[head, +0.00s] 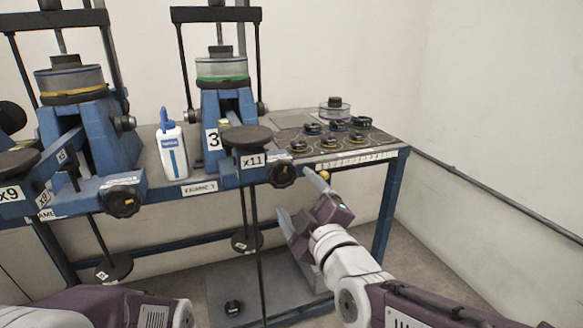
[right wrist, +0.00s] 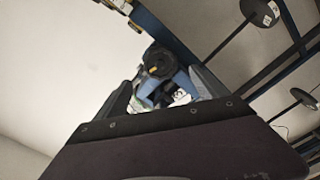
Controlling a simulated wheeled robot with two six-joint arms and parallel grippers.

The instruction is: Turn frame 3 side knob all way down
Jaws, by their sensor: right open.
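Frame 3 (head: 212,105) is the blue lever frame in the middle of the head view, marked with a "3". A black round knob with an orange mark (head: 282,174) sits at its front right, beside the "x11" plate. A smaller dark knob (head: 262,108) is higher on its right side. My right gripper (head: 300,200) is open and empty, below and right of the front knob, apart from it. In the right wrist view, a black knob with an orange centre (right wrist: 160,62) shows beyond the open fingers (right wrist: 163,92). My left gripper is out of view.
Another blue frame (head: 85,125) stands left of frame 3, with a white-and-blue bottle (head: 172,146) between them. Several small dark round pieces lie on the bench (head: 372,154) at the right. Hanging weights (head: 247,240) are below the bench. Floor right of the bench is clear.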

